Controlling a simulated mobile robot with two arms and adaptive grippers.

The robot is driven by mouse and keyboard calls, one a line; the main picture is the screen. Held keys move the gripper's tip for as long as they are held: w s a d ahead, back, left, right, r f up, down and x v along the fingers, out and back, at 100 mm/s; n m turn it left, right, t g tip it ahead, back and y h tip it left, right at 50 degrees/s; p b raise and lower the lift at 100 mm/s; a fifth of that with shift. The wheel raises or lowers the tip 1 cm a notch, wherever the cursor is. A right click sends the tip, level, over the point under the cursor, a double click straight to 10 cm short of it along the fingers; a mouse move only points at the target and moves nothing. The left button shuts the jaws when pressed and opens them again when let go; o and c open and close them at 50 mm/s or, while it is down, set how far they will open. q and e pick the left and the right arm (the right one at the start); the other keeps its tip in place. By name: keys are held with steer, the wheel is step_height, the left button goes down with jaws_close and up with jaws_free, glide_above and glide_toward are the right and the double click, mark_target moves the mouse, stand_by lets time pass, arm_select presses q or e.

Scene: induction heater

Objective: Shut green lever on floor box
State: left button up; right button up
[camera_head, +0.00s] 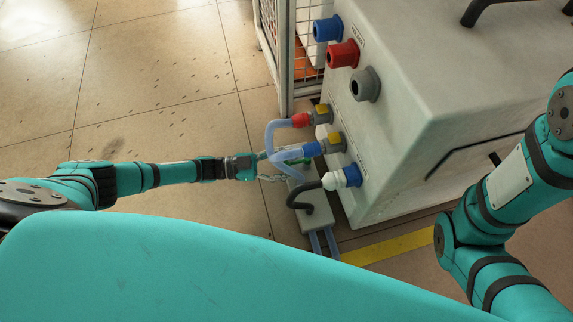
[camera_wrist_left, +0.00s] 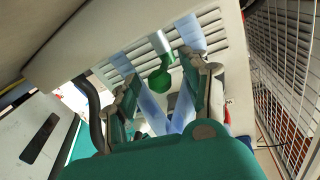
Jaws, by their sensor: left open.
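The green lever (camera_head: 297,161) is a small patch at the far end of the grey floor box (camera_head: 307,218), partly covered by pale blue hoses in the head view. In the left wrist view the green lever (camera_wrist_left: 160,78) has a round green end on a pale stem and lies between the fingers, apart from both as far as I can see. My left gripper (camera_head: 270,166) is open beside the box; its two fingers also show in the left wrist view (camera_wrist_left: 168,88). My right gripper is out of view.
A large grey cabinet (camera_head: 420,75) with blue, red and grey connectors stands right of the floor box. Blue hoses (camera_head: 273,135) and a black cable (camera_head: 293,195) run close to the gripper. A mesh fence (camera_head: 283,60) stands behind. The floor at left is clear.

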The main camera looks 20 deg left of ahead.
arm_select(q)
steer(key=shift+w+d, duration=0.15)
steer(key=shift+d, duration=0.15)
jaws_close()
stand_by(0.4)
